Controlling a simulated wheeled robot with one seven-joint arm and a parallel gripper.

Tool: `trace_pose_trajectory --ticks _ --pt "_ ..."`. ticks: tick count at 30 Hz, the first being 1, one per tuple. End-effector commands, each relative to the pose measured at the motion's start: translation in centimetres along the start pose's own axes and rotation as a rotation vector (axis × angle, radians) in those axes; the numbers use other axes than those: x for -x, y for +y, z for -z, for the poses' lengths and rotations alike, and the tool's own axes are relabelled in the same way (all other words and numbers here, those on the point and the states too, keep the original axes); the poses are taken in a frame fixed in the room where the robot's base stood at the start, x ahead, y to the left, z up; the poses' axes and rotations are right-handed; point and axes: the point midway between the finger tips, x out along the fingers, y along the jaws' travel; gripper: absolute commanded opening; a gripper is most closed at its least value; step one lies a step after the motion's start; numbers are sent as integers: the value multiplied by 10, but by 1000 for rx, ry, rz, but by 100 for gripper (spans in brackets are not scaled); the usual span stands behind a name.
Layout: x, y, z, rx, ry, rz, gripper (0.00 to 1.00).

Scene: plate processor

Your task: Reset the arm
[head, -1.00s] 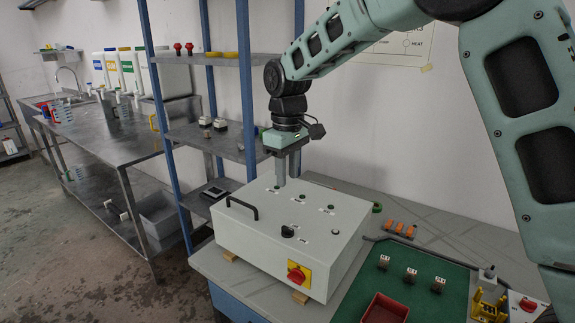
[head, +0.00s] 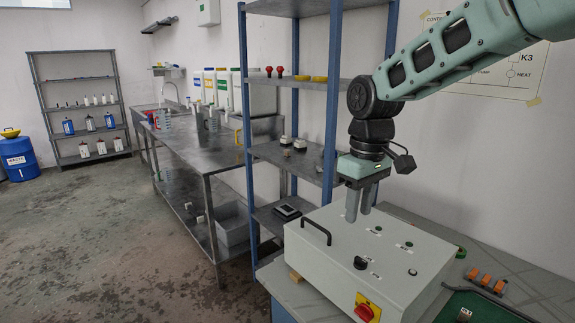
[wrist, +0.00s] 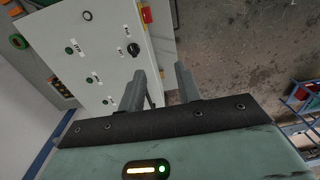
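My arm reaches in from the upper right in the head view. My gripper (head: 361,203) points down over the back left part of a white control box (head: 330,240) on the bench. The wrist view shows the two grey fingers (wrist: 160,80) apart with nothing between them. The box also shows in the wrist view (wrist: 105,35), beside and below the fingers. I cannot tell whether the fingertips clear its top or touch it.
The box has a black handle (head: 316,230), a black knob (head: 360,263) and a red-yellow switch (head: 366,310). A blue-post shelf (head: 330,110) stands close behind and left of the gripper. A steel sink table (head: 200,150) stands further left. Open floor (head: 110,240) lies at the left.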

Motion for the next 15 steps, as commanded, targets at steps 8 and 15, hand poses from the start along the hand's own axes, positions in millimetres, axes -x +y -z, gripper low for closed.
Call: trace_pose_trajectory --ticks 8,15 --pt "-31 -141 -113 46 13 32 34" --pt "-59 -181 -196 42 13 17 34"
